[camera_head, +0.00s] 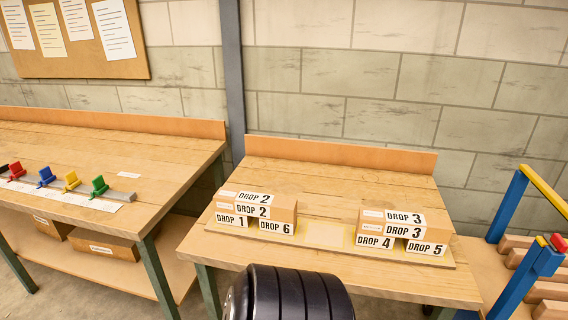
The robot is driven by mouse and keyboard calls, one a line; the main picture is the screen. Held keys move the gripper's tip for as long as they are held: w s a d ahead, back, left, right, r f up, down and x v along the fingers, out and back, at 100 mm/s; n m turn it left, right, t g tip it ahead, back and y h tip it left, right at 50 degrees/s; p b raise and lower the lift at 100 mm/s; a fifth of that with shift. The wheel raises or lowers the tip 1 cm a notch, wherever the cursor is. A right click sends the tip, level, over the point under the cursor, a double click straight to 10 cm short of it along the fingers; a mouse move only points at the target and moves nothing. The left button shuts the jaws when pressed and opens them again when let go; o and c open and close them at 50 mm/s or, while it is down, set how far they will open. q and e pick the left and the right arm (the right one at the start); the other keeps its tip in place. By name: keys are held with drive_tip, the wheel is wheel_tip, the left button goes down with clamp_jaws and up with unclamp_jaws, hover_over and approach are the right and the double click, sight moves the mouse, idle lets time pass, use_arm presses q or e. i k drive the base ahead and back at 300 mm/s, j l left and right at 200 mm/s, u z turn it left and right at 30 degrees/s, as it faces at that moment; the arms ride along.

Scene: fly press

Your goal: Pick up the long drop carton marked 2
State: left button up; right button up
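The long brown drop carton marked 2 (282,205) lies flat on the left part of the right bench. It rests across two shorter cartons, drop 1 (231,219) and drop 6 (277,226). White DROP 2 labels show on its top and front faces. Its back side is hidden. Neither my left gripper nor my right gripper is in view, and no gripper is seen touching the carton.
A similar stack stands to the right: drop 3 (438,222) across drop 4 (374,241) and drop 5 (425,247). Both stacks stand on a wooden board (325,236) with an empty gap between them. A low backboard (340,154) edges the bench. A blue-and-yellow rack (507,205) stands right.

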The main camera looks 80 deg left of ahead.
sight(257, 204)
drive_tip(key=j+u, duration=0.15)
drive_tip(key=u, duration=2.75)
drive_tip(key=j, duration=0.1)
